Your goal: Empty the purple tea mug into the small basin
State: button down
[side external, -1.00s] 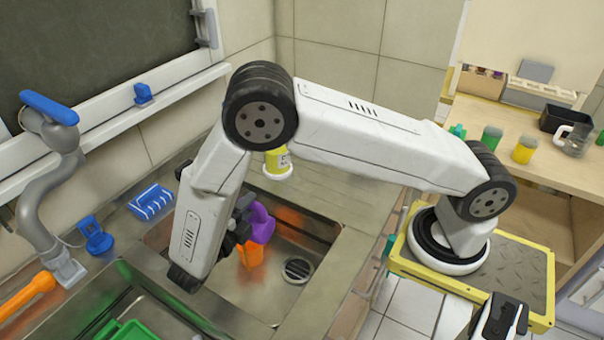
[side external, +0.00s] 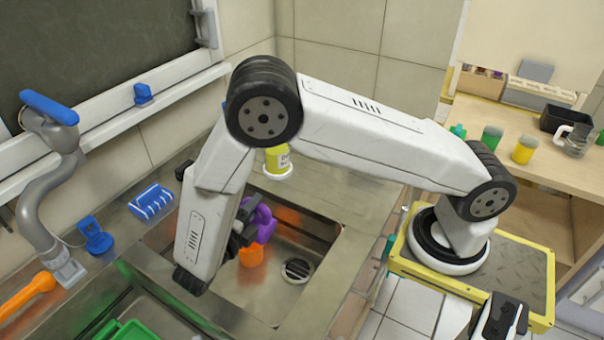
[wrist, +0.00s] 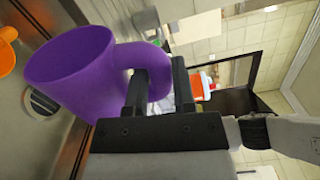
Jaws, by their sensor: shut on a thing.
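The purple mug (side external: 264,224) is held over the steel basin (side external: 318,245) with the round drain. In the wrist view the mug (wrist: 68,72) shows its purple side and handle, and it looks tilted. No liquid can be made out in or below it. My gripper (side external: 240,232) is shut on the mug's handle; in the wrist view its dark fingers (wrist: 160,85) stand either side of the handle. My forearm partly hides the gripper in the side view.
An orange object (side external: 251,256), cup-like, is in the basin below the mug. A yellow container (side external: 277,161) stands behind the basin. A blue-handled faucet (side external: 50,180) is at the left. A second basin with a green item (side external: 130,330) is at the front left.

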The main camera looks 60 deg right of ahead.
aim_at(267, 215)
jog(key=shift+s+m, duration=0.25)
jog(key=shift+m, duration=0.05)
jog(key=shift+s+r+m, duration=0.1)
jog(key=shift+s+m, duration=0.6)
jog(key=shift+m, duration=0.3)
jog(key=shift+s, duration=0.1)
jog(key=shift+s+m, duration=0.1)
jog(key=shift+m, duration=0.2)
jog(key=shift+s+m, duration=0.5)
jog(key=shift+m, duration=0.4)
jog(key=shift+d, duration=0.1)
jog(key=shift+s+f, duration=0.1)
jog(key=shift+f, duration=0.1)
jog(key=shift+s+f+m, duration=0.15)
jog(key=shift+s+m, duration=0.05)
jog(key=shift+m, duration=0.4)
jog(key=shift+s+f+m, duration=0.15)
jog(key=shift+s+m, duration=0.05)
jog(key=shift+m, duration=0.4)
